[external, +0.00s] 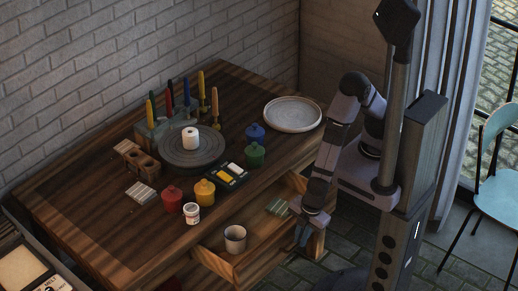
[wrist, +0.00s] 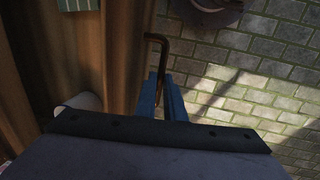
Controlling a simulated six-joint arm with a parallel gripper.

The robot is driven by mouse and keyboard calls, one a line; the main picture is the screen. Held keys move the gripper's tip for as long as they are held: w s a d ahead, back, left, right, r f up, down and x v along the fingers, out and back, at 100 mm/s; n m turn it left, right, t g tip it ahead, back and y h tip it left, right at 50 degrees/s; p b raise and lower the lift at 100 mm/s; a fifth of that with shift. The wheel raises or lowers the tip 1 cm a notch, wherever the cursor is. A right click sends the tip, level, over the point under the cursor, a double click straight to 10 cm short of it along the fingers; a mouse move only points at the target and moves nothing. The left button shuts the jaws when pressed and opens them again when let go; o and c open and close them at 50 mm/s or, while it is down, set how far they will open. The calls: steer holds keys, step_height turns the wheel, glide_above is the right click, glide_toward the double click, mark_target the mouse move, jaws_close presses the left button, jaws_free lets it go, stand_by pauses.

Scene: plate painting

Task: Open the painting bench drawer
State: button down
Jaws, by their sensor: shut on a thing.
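The painting bench (external: 110,232) is a dark wooden table, and its drawer (external: 212,262) stands pulled out at the front right. Inside the drawer are a pale cup (external: 235,238) and a green striped item (external: 277,207). My gripper (external: 302,236) is at the drawer's front, low beside the bench. In the wrist view, the blue fingers of my gripper (wrist: 162,82) are shut on the dark bent drawer handle (wrist: 157,38). The wooden drawer front (wrist: 122,60) is just left of them. The fingers partly hide the handle's lower part.
Paint jars, including a red one (external: 172,199) and a yellow one (external: 204,192), stand on the bench with a turntable (external: 175,160) and a white plate (external: 292,114). Brick floor (wrist: 245,60) lies open beside the drawer. A blue chair (external: 497,190) stands at the far right.

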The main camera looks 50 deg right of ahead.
steer(key=s, duration=0.6)
steer(key=shift+s, duration=0.1)
steer(key=c, duration=1.8)
jaws_free()
steer(key=shift+c, duration=0.2)
steer(key=shift+r, duration=0.1)
step_height(320, 180, up, 7)
steer(key=s, duration=0.1)
steer(key=shift+s, duration=0.2)
